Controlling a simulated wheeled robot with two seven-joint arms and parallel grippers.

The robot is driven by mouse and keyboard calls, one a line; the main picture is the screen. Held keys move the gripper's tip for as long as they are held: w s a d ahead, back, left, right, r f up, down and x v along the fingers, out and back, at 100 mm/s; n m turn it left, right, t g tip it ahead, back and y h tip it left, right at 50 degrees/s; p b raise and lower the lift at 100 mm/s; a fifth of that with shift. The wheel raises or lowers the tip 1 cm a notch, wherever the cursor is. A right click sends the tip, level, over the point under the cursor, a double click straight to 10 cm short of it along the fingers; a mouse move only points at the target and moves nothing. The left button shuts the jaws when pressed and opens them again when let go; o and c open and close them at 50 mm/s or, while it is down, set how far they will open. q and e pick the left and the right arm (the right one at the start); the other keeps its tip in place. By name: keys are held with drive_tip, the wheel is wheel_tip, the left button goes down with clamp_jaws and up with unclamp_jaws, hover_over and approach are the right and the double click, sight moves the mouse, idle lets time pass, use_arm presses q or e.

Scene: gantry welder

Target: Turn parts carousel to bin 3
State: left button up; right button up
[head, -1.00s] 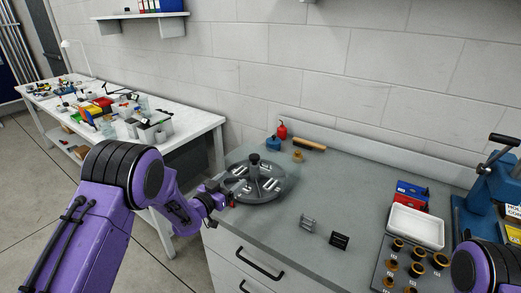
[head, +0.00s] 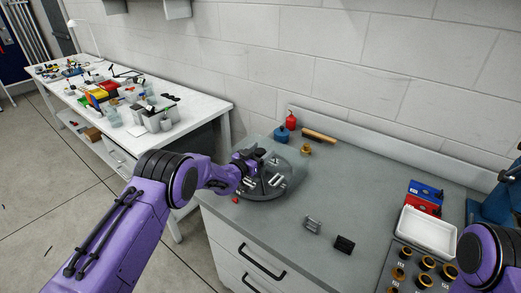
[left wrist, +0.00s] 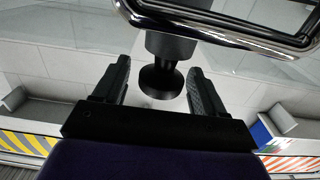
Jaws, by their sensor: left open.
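The parts carousel (head: 268,193) is a round grey tray with several compartments, some holding light metal parts, at the left end of the grey counter. My left gripper (head: 254,158) is over its centre and hides most of the central post in the head view. In the left wrist view the open fingers of my left gripper (left wrist: 158,85) stand on either side of a dark round knob (left wrist: 160,82), with a gap on both sides. I cannot read any bin numbers. My right gripper is out of view; only part of my right arm shows.
Behind the carousel stand a blue container (head: 281,134), a red bottle (head: 291,121) and a brass part (head: 305,149). A metal bracket (head: 313,225) and a black block (head: 344,244) lie to the right. A white tray (head: 427,232) is farther right. The counter's middle is mostly clear.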

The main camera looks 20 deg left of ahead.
use_arm(q)
drive_tip(key=shift+r, duration=0.15)
clamp_jaws()
drive_tip(key=shift+d, duration=0.1)
